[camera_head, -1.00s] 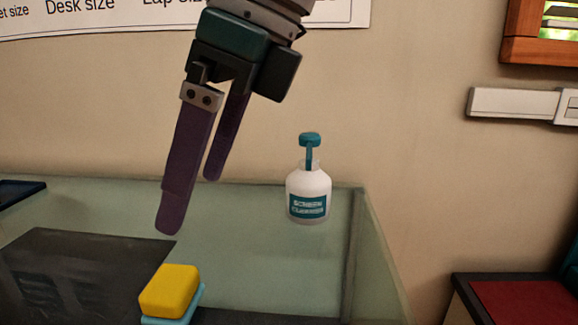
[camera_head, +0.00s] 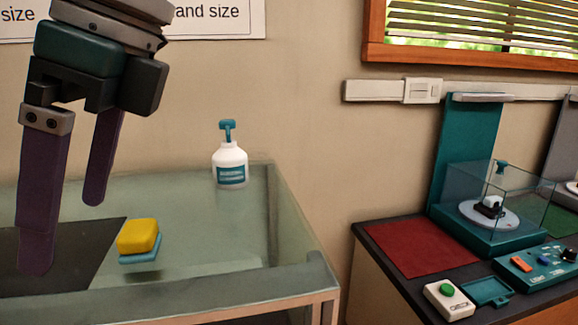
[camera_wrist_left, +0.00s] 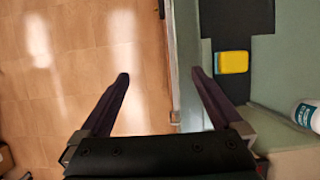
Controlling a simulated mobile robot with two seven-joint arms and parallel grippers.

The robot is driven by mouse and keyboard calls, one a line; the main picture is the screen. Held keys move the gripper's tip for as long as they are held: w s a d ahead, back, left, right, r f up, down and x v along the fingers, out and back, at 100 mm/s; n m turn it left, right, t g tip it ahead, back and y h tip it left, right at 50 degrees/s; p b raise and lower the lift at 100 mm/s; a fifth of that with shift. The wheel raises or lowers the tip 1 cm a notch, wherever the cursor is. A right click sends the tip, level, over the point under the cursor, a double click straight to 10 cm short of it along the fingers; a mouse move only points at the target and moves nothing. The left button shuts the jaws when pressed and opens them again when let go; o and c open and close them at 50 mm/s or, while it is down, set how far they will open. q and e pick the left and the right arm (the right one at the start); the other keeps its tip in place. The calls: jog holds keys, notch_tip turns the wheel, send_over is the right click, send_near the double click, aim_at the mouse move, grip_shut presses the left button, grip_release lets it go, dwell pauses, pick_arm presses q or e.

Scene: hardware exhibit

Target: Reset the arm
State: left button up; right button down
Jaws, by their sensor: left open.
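My left gripper (camera_head: 66,232) hangs at the left of the head view with its two purple fingers apart and nothing between them. It also shows in the left wrist view (camera_wrist_left: 158,84), open and empty above the table's edge and the tiled floor. In the head view it is to the left of a yellow sponge (camera_head: 137,235) on a blue base (camera_head: 141,254). The sponge also shows in the left wrist view (camera_wrist_left: 232,62), to the right of the fingers. My right gripper is not in either view.
A white pump bottle (camera_head: 230,166) stands on the glass-topped table (camera_head: 215,258). A dark mat (camera_head: 50,262) lies on it at the left. To the right, past a gap, a counter holds a red mat (camera_head: 425,247), a teal clear-sided case (camera_head: 490,215) and a white button box (camera_head: 449,300).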

pick_arm(q)
jog(key=s+d+f+n+t+h, duration=0.1)
jog(key=s+d+f+h, duration=0.45)
jog(key=d, duration=0.35)
jog(key=s+d+f+n+t+h, duration=0.1)
jog(key=s+d+f+h, duration=0.3)
jog(key=d+f, duration=0.35)
jog(key=s+a+f+n+t+y+p, duration=0.1)
jog(key=s+a+f+n+y, duration=0.2)
jog(key=a+n, duration=0.5)
jog(key=s+a+f+n+t+y+p, duration=0.15)
jog(key=s+a+n, duration=0.3)
jog(key=a, duration=0.65)
notch_tip(320, 180, up, 38)
jog(key=m+p, duration=0.1)
jog(key=p, duration=3.5)
jog(key=shift+w+d+p, duration=0.2)
jog(key=shift+w+p, duration=0.05)
jog(key=shift+p, duration=0.05)
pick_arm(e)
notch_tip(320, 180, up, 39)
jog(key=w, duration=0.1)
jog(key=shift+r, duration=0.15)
pick_arm(q)
jog(key=shift+r, duration=0.1)
